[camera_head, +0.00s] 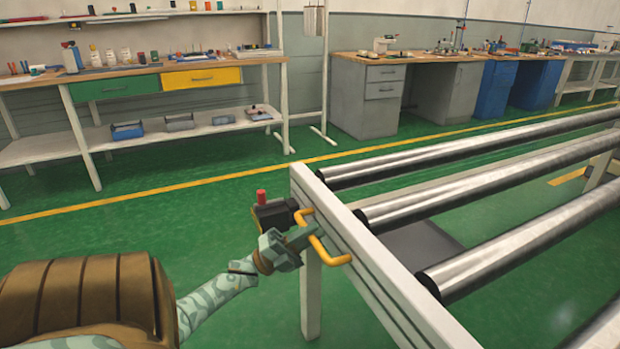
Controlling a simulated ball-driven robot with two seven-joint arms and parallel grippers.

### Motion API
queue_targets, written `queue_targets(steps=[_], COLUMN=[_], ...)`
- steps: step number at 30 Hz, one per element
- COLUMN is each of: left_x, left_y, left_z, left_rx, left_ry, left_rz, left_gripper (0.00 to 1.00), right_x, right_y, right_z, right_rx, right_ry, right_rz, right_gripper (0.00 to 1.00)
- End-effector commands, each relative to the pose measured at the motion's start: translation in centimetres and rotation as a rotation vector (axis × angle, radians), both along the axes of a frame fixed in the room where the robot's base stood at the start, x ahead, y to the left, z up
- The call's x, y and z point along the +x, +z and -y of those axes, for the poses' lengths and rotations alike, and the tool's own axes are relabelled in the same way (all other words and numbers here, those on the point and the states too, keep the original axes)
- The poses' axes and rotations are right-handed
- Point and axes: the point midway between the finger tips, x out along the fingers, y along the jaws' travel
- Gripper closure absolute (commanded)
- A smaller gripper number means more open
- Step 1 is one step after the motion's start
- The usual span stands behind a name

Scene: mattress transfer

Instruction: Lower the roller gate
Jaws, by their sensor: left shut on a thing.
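The roller gate (382,252) is a white frame with several shiny metal rollers (455,190), running from the middle toward the right. It lies roughly level. A yellow handle (333,257) sticks out from the frame's near left side. My left gripper (303,238) comes in from the lower left and is shut on the handle, covering its middle. A black box (277,214) with a red knob (261,196) sits beside the handle, partly behind my gripper. My right gripper is not in view.
A workbench (165,68) with green and yellow drawers stands at the back left. Grey and blue desks (370,98) line the back wall. The green floor (200,190) between the benches and the frame is clear, crossed by a yellow line.

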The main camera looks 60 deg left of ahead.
Motion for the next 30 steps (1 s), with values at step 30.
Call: queue_targets(steps=[30], left_x=[-7.1], left_y=[-6.0], left_z=[-2.5], left_rx=[-0.001], left_ry=[0.002], left_rz=[-0.031], left_gripper=[0.76], right_x=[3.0], right_y=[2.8], right_z=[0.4], right_rx=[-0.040], right_ry=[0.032], right_rz=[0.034], right_gripper=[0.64])
